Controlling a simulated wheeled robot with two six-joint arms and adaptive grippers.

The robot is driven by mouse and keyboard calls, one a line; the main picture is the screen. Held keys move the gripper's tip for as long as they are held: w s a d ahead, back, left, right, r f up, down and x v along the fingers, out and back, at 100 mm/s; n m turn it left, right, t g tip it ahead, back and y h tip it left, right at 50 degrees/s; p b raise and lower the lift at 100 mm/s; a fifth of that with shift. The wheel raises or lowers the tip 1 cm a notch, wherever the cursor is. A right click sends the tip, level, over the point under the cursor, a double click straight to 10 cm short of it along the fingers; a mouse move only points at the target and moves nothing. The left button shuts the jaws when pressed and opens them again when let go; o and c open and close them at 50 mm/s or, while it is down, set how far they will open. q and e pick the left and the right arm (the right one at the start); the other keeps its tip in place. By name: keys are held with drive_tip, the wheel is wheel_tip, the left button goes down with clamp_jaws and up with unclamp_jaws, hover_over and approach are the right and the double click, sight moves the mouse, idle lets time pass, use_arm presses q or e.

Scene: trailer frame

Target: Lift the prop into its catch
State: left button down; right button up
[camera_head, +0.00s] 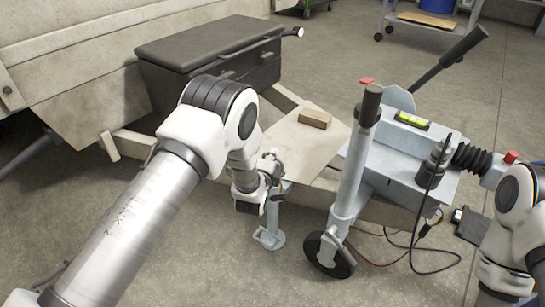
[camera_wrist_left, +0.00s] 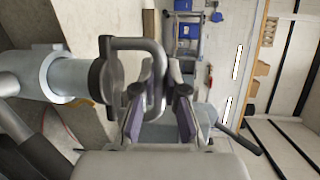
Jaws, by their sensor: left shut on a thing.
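The prop (camera_head: 271,218) is a pale grey metal leg with a flat foot plate, under the trailer's drawbar frame. Its foot is low, close to the floor; whether it touches cannot be told. My left gripper (camera_head: 270,178) is at the leg's upper end and partly hides it. In the left wrist view, my left gripper's purple-padded fingers (camera_wrist_left: 160,112) are shut on a bent grey metal handle (camera_wrist_left: 152,50) beside a pale tube (camera_wrist_left: 68,76). The catch cannot be made out. My right gripper (camera_head: 462,220) is at the right edge, partly seen, its jaws unclear.
A jockey wheel post (camera_head: 350,175) with a black wheel (camera_head: 330,254) stands right of the prop. A black box (camera_head: 210,58) and a wooden block (camera_head: 315,118) sit on the trailer. Cables (camera_head: 412,250) hang at the hitch. The floor in front is clear.

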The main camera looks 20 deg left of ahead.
use_arm(q)
wheel_tip(320, 180, up, 15)
drive_tip(key=p, duration=1)
drive_tip(key=shift+f, duration=0.2)
drive_tip(key=c, duration=1.2)
unclamp_jaws()
drive_tip(key=shift+r, duration=0.1)
drive_tip(key=s+r, duration=0.1)
drive_tip(key=s, duration=1)
drive_tip(key=shift+s+d+r, duration=0.3)
drive_tip(key=shift+s+r, duration=0.1)
